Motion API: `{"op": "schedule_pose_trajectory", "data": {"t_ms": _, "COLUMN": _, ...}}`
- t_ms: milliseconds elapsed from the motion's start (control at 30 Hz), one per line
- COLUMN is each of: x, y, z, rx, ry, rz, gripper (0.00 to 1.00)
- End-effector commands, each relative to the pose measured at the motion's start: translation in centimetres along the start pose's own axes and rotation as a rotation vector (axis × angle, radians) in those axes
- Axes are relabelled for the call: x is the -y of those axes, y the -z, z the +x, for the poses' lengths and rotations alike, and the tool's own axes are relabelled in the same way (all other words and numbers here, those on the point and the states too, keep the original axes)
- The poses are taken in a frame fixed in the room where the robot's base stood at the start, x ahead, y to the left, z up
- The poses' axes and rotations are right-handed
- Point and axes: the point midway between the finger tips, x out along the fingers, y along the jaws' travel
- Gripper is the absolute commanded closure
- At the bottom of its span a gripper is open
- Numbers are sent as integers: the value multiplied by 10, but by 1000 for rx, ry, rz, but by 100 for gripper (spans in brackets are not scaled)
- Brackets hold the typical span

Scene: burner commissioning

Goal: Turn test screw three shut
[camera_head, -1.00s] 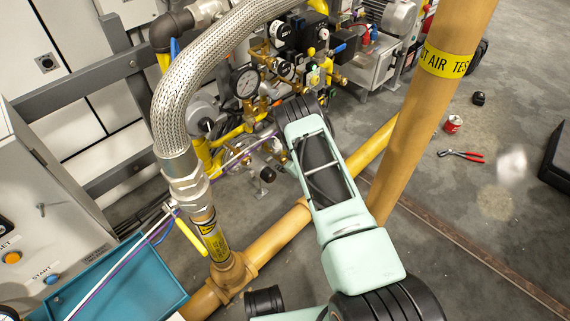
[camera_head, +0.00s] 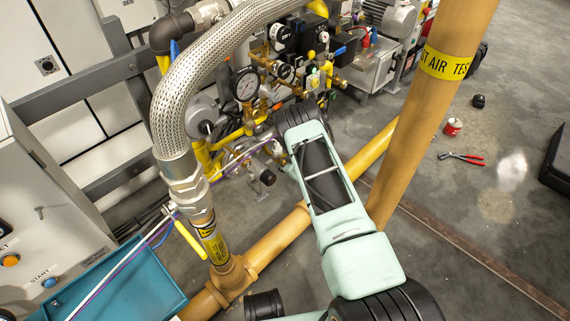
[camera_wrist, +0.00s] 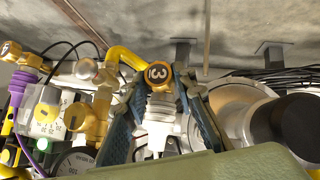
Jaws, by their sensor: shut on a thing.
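Test screw three (camera_wrist: 158,74) shows in the wrist view as a brass-coloured cap with a dark face marked 3, seen rotated. It sits above a pale ribbed fitting. My gripper (camera_wrist: 162,84) has one blue-grey finger on each side of the screw and is shut on it. The exact contact at the fingertips is hard to make out. In the head view my arm hides the gripper and the screw, among the brass fittings of the gas train (camera_head: 262,95).
A pressure gauge (camera_head: 247,85) and a braided hose (camera_head: 172,105) stand left of my arm. A tan upright pipe (camera_head: 430,110) is close on its right. In the wrist view, a yellow pipe (camera_wrist: 124,57) and another brass cap (camera_wrist: 12,50) lie left of the screw.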

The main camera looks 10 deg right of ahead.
Motion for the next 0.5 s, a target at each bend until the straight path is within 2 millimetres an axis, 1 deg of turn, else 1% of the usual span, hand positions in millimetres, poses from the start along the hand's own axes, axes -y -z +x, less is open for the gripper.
{"op": "schedule_pose_trajectory", "data": {"t_ms": 267, "x": -3, "y": -1, "z": 0, "rx": 0, "ry": 41, "rz": 44, "gripper": 99}}
{"op": "schedule_pose_trajectory", "data": {"t_ms": 500, "x": -5, "y": -1, "z": 0, "rx": -1, "ry": 127, "rz": 131, "gripper": 99}}
